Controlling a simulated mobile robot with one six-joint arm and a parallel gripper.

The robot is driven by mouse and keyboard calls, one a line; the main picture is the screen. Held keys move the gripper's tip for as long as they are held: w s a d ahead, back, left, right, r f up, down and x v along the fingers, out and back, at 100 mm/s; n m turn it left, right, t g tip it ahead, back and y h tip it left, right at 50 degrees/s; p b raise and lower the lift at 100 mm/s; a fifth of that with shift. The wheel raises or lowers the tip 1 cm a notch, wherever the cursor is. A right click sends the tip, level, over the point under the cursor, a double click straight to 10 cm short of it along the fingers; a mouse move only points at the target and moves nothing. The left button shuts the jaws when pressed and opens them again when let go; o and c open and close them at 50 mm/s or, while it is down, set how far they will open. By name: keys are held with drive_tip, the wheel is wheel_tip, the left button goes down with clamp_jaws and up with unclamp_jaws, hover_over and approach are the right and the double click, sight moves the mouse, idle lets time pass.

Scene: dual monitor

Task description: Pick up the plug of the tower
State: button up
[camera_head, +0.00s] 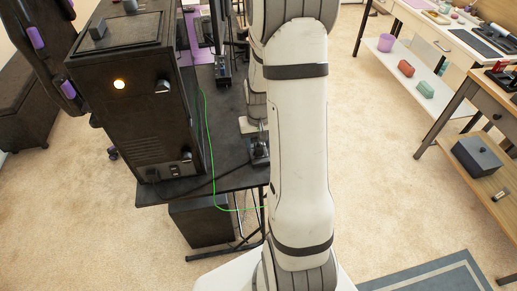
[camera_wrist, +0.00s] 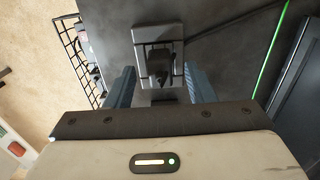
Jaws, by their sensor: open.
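A dark plug (camera_wrist: 160,66) sits on a grey socket block (camera_wrist: 153,34) on the desk, seen in the wrist view. I take it for the tower's plug, with a dark cable (camera_wrist: 235,22) leading off to the right. My gripper (camera_wrist: 159,74) is open. Its two blue-grey fingers stand apart on either side of the plug; I cannot tell whether they touch it. In the head view my arm hides part of this spot. The black tower (camera_head: 130,105) stands upright on the desk at the left.
A green cable (camera_head: 209,140) runs beside the tower and over the front edge of the black desk (camera_head: 232,178). A wire basket (camera_wrist: 75,50) is at the left in the wrist view. A dark box (camera_head: 200,222) stands under the desk. Side tables (camera_head: 445,150) stand at the right across open carpet.

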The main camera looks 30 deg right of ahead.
drive_tip(key=shift+f, duration=0.9)
drive_tip(key=shift+c, duration=0.2)
clamp_jaws()
wheel_tip(320, 180, up, 10)
drive_tip(key=shift+f, duration=0.1)
wheel_tip(320, 180, up, 5)
drive_tip(key=p, duration=0.4)
hover_over(258, 145)
drive_tip(key=shift+s, duration=0.15)
drive_tip(key=shift+f, duration=0.1)
idle(0.3)
